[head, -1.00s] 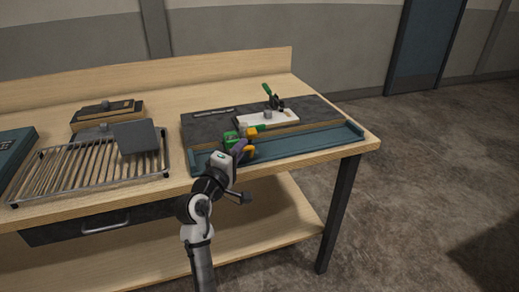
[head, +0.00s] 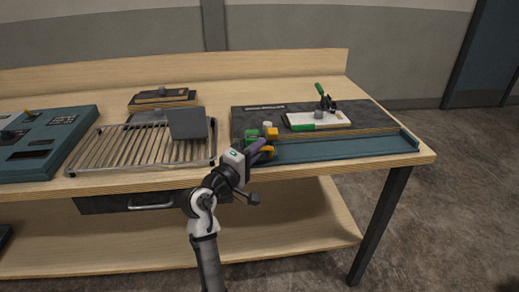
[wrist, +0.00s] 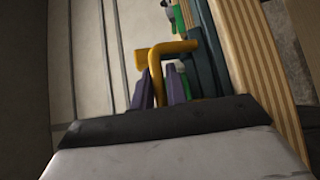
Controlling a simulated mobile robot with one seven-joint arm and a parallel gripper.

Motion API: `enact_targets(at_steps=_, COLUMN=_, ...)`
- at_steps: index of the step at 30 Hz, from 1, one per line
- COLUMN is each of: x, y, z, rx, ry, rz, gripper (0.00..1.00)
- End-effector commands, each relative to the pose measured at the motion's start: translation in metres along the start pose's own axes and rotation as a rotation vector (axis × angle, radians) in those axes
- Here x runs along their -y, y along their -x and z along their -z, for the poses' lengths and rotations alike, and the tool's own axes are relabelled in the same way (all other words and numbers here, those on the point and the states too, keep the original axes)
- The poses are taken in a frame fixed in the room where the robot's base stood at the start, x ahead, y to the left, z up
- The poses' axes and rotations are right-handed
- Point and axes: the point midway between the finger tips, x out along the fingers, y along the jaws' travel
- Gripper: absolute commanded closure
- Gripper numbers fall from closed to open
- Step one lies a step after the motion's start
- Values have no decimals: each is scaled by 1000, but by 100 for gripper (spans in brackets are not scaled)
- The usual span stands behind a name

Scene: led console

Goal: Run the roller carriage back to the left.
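The roller carriage (head: 271,133), with green and yellow blocks and a white knob, sits at the left end of the long teal rail (head: 350,149) along the bench's front edge. Its yellow bent handle (wrist: 175,47) shows in the wrist view. My gripper (head: 262,150) has purple fingers, and in the wrist view they (wrist: 160,86) stand close on both sides of the handle's leg, shut on it. The arm and fingers hide part of the carriage and the rail's left end.
Left of the carriage, a wire rack (head: 95,150) holds a dark grey plate (head: 188,123). Behind the rail, a dark slab (head: 377,117) carries a white plate (head: 330,121) with a green-handled clamp (head: 324,97). A teal console (head: 55,127) lies far left. The rail's right part is clear.

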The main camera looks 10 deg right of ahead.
Motion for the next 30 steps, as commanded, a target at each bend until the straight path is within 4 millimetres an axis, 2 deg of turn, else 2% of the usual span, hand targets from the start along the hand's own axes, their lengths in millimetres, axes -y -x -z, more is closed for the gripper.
enact_targets(at_steps=10, x=0, y=2, z=1, rx=-3, ry=0, rz=0, gripper=78)
enact_targets(at_steps=14, x=2, y=13, z=1, rx=-4, ry=1, rz=-1, gripper=78)
enact_targets(at_steps=17, x=3, y=31, z=1, rx=-7, ry=0, rz=0, gripper=78)
enact_targets(at_steps=24, x=3, y=88, z=2, rx=-9, ry=-2, rz=1, gripper=78)
enact_targets(at_steps=30, x=2, y=123, z=2, rx=-7, ry=0, rz=1, gripper=78)
